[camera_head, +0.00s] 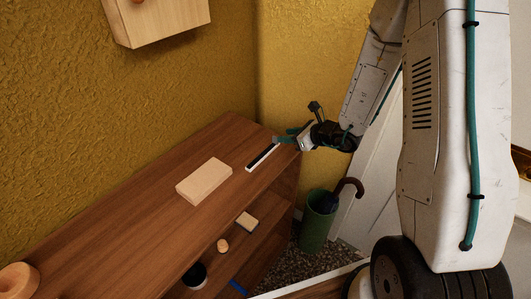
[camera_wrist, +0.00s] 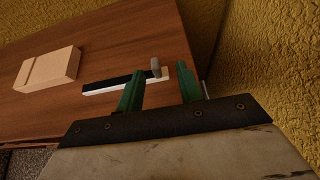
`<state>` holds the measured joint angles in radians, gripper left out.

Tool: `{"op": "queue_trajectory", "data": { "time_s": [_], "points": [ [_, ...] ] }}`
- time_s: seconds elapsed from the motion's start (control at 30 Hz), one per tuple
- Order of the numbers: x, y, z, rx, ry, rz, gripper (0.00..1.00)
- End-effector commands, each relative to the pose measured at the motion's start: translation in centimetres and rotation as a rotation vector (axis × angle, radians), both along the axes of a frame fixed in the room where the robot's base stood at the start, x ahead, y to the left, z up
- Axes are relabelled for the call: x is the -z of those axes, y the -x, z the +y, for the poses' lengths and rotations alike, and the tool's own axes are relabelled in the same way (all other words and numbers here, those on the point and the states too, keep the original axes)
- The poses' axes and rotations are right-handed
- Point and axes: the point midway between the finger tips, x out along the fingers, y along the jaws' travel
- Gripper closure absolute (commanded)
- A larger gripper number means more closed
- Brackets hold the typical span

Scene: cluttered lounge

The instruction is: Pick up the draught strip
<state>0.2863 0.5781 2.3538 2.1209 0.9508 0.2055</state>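The draught strip (camera_head: 262,158) is a thin black and white bar. It lies on the brown top of a wooden shelf unit, near its right end. In the wrist view the strip (camera_wrist: 106,85) runs sideways just beyond my fingertips, and the green fingers hide part of it. A small grey upright piece (camera_wrist: 155,67) shows at the strip between the fingertips; I cannot tell whether it belongs to the strip. My gripper (camera_head: 284,137) is at the strip's far end. Its two green fingers (camera_wrist: 159,71) are apart, with nothing visibly clamped between them.
A pale wooden block (camera_head: 204,181) lies left of the strip on the shelf unit (camera_head: 130,238). Textured yellow walls (camera_head: 130,90) stand behind it. A green bin (camera_head: 316,222) with a curved-handled umbrella stands on the floor at right. Small items sit on the lower shelves.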

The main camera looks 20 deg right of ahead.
Motion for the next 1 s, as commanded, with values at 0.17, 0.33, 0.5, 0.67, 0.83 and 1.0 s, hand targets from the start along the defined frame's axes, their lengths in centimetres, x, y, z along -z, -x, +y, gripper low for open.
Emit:
{"op": "queue_trajectory", "data": {
  "time_s": [0.17,0.33,0.5,0.67,0.83,1.0],
  "points": [
    [1.3,-1.1,1.5,-0.004,0.0,0.001,0.64],
    [2.7,-2.7,3.1,-0.005,0.001,0.0,0.64],
    [3.1,-3.5,3.6,-0.003,0.001,-0.001,0.64],
    [3.1,-3.5,3.6,-0.003,0.001,-0.001,0.64],
    [3.1,-3.4,3.6,-0.003,0.001,-0.001,1.0],
    [3.1,-3.4,3.5,-0.003,0.001,-0.002,1.0]
  ]
}}
